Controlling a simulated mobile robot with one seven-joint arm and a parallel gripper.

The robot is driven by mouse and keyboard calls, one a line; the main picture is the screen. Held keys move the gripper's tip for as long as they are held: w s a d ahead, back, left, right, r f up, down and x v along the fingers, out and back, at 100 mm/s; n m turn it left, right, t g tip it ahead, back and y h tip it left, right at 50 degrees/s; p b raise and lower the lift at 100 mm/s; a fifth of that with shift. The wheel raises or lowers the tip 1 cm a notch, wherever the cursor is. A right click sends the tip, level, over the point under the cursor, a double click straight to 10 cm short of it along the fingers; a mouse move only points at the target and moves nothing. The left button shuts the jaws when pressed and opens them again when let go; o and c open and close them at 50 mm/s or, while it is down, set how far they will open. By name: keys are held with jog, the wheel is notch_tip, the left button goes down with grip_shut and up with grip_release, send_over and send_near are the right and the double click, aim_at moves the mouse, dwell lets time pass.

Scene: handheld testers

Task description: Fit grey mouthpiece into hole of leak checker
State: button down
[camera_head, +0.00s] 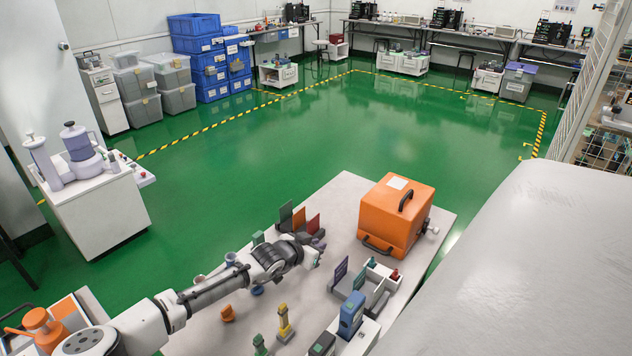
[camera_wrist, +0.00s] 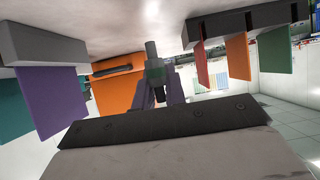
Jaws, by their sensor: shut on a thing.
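My gripper (camera_head: 318,246) is over the middle of the pale table, left of the orange case. In the wrist view my gripper (camera_wrist: 158,84) is shut on a small grey cylindrical piece, which looks like the grey mouthpiece (camera_wrist: 152,49). Its grey tube sticks out past the fingertips; the fingers hide the rest. In the head view the held piece is too small to make out. I cannot tell for sure which device is the leak checker. A blue handheld device (camera_head: 351,312) stands at the table's front, with a yellow one (camera_head: 284,325) to its left.
The orange case (camera_head: 396,215) with a black handle stands at the table's back right. A rack with coloured plates (camera_head: 300,222) is just behind my gripper. A grey rack (camera_head: 372,290) with small parts is to its right.

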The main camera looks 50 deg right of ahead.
jog(key=shift+f, duration=1.15)
jog(key=shift+f, duration=0.2)
jog(key=c, duration=1.5)
grip_release()
jog(key=shift+o, duration=0.2)
jog(key=shift+r, duration=0.1)
